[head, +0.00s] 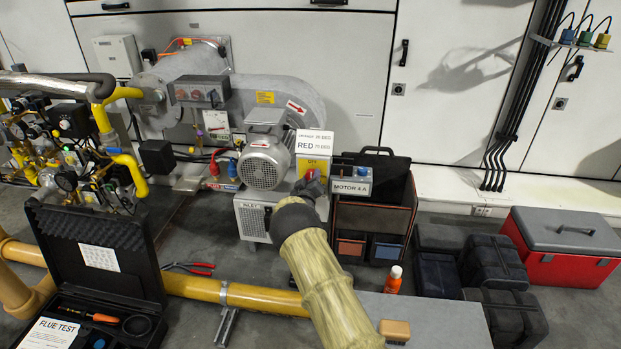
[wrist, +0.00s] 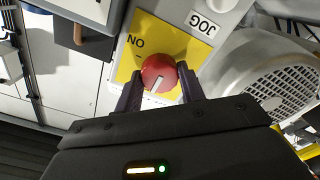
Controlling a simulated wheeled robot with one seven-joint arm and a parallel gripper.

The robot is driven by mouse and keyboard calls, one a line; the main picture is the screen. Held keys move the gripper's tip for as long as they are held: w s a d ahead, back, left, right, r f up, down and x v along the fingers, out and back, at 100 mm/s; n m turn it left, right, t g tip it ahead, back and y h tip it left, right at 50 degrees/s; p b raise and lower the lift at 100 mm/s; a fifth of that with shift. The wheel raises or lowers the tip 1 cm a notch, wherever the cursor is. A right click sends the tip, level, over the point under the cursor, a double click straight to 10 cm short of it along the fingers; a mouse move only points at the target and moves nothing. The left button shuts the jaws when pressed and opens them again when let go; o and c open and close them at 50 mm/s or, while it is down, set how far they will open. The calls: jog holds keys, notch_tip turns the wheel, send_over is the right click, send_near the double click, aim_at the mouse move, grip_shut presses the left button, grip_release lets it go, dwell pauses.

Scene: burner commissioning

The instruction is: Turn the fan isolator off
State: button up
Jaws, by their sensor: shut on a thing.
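The fan isolator is a red rotary knob (wrist: 158,70) with a white pointer mark, on a yellow plate (wrist: 140,30). The plate also shows in the head view (head: 313,164), on the front of the fan unit. "ON" is printed at the knob's upper left in the wrist view, upside down. The white mark lies on the lower part of the knob, away from that word. My gripper (wrist: 161,90) is shut on the knob, one finger on each side. In the head view my arm hides most of the knob and the fingers.
The grey fan motor (head: 264,162) stands just left of the isolator. A "MOTOR 4 A" box (head: 351,186) and an open tool bag (head: 372,215) are on the right. A bench (head: 440,318), a red toolbox (head: 562,245) and an open flue test case (head: 95,255) surround my arm.

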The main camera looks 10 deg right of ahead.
jog(key=shift+r, duration=0.15)
jog(key=o, duration=1)
jog(key=p+v, duration=0.5)
jog(key=v, duration=1.2)
jog(key=shift+s, duration=0.15)
